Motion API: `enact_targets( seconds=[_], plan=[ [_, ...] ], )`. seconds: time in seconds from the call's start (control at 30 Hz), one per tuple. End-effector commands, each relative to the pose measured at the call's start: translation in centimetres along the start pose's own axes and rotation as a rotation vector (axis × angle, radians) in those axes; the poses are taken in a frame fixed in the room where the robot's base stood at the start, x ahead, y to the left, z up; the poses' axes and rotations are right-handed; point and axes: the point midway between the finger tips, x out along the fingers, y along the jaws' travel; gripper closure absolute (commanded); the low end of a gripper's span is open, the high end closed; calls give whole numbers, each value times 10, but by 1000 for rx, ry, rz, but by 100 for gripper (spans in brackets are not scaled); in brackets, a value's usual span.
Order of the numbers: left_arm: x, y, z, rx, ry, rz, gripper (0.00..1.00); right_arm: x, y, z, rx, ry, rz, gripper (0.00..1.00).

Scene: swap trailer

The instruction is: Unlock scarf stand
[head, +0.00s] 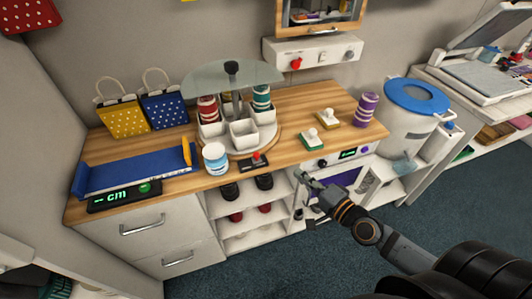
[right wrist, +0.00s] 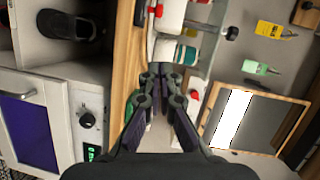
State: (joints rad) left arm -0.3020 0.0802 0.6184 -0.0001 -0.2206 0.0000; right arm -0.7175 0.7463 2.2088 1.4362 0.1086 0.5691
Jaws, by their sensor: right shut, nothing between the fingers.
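The scarf stand (head: 240,133) is a round carousel on the wooden counter, with white cups, rolled red and teal scarves and a clear disc top with a black knob. A small red lever on a dark plate (head: 255,160) sits at its front, near the counter edge. My right gripper (head: 303,180) is shut and empty, in front of the counter edge and to the right of the lever, apart from it. The right wrist view shows its closed fingers (right wrist: 160,76) beside the wooden edge, with a red piece (right wrist: 155,9) ahead. My left gripper is not in view.
A white-and-blue jar (head: 215,158) stands left of the lever. Green and yellow handled blocks (head: 312,139) and a purple roll (head: 366,110) stand to the right. Open shelves (head: 240,205) and a unit with a display (head: 347,154) lie below the counter.

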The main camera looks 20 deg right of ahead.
Motion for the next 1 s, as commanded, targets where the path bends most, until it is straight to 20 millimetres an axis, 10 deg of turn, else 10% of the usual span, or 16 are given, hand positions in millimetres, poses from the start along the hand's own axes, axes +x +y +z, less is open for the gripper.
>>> enact_targets(
  seconds=[0.37, 1.0],
  plan=[
    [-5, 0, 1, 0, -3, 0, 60, 15, -1, -3, -2, 9, -3, 100],
    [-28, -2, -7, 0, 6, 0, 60, 121, -1, 20, 1, 3, 1, 100]
  ],
)
